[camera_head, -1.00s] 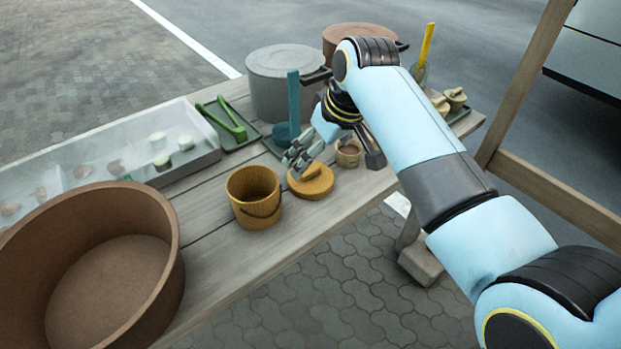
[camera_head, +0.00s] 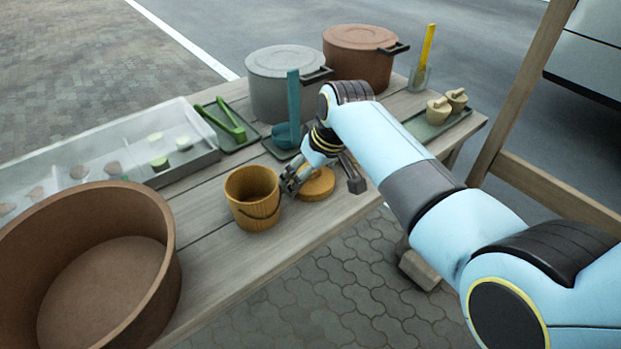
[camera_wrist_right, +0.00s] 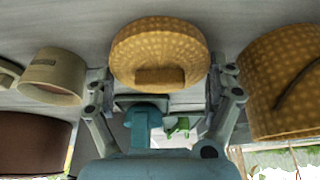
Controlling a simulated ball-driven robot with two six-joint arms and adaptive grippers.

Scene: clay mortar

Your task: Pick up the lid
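The lid (camera_head: 318,186) is a round yellow-brown disc lying on the wooden table, just right of the matching bucket (camera_head: 253,197). In the right wrist view the lid (camera_wrist_right: 160,38) shows its block-like handle (camera_wrist_right: 159,76). My left gripper is not in view.
A large brown basin (camera_head: 150,220) stands at the left. A clear divided tray (camera_head: 205,150), green tongs (camera_head: 232,122), a teal ladle (camera_head: 294,100), a grey pot (camera_head: 283,95) and a brown pot (camera_head: 357,65) stand behind.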

